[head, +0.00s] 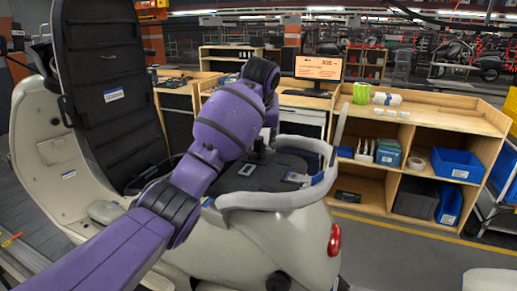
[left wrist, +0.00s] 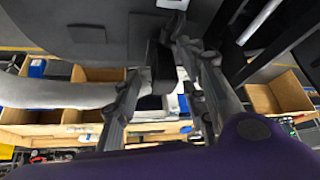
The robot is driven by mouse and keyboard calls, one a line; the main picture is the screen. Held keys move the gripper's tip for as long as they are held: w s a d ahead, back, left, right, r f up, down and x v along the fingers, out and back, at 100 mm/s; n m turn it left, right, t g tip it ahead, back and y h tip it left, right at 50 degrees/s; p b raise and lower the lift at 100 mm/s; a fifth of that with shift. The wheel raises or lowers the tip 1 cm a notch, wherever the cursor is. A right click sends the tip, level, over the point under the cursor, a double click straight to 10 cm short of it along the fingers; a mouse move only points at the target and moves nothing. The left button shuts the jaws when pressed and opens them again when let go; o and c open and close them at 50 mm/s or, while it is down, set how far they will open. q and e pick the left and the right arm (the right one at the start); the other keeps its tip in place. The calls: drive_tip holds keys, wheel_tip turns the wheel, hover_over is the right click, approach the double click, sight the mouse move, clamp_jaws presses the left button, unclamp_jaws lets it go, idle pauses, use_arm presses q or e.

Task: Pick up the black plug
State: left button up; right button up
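A black block-like part, likely the black plug (left wrist: 160,66), shows between the fingers of my left gripper in the left wrist view. My left gripper (left wrist: 162,72) has one finger on each side of it; whether they touch it I cannot tell. In the head view my left gripper (head: 266,142) points down, low over the dark deck of the scooter (head: 285,232), below my purple wrist. The plug cannot be made out clearly there. My right gripper is not in view.
A grey rail (head: 290,198) curves around the scooter's rear deck, close to my left gripper. The raised black seat (head: 105,85) stands to the left. Behind is a wooden shelf bench (head: 440,118) with a green cup (head: 362,92) and blue bins (head: 457,164).

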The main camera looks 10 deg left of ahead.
sight(260, 138)
use_arm(q)
clamp_jaws()
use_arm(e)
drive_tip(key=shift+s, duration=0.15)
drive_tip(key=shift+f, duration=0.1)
use_arm(q)
drive_tip(key=shift+r, duration=0.55)
wheel_tip(260, 138, up, 3)
drive_tip(key=shift+s+a+f, duration=0.1)
drive_tip(key=shift+s+f, duration=0.05)
drive_tip(key=shift+f, duration=0.05)
drive_tip(key=s+a+r+n+g+y, duration=0.2)
drive_tip(key=s+r+n, duration=0.2)
drive_tip(key=s+n, duration=0.2)
drive_tip(key=s+a+r+n+g+y, duration=0.2)
drive_tip(key=s+r+n, duration=0.3)
drive_tip(key=s+n, duration=0.1)
drive_tip(key=shift+s+a+r+n+g+y, duration=0.15)
drive_tip(key=shift+s+a+n+g+y, duration=0.2)
drive_tip(key=shift+n, duration=0.35)
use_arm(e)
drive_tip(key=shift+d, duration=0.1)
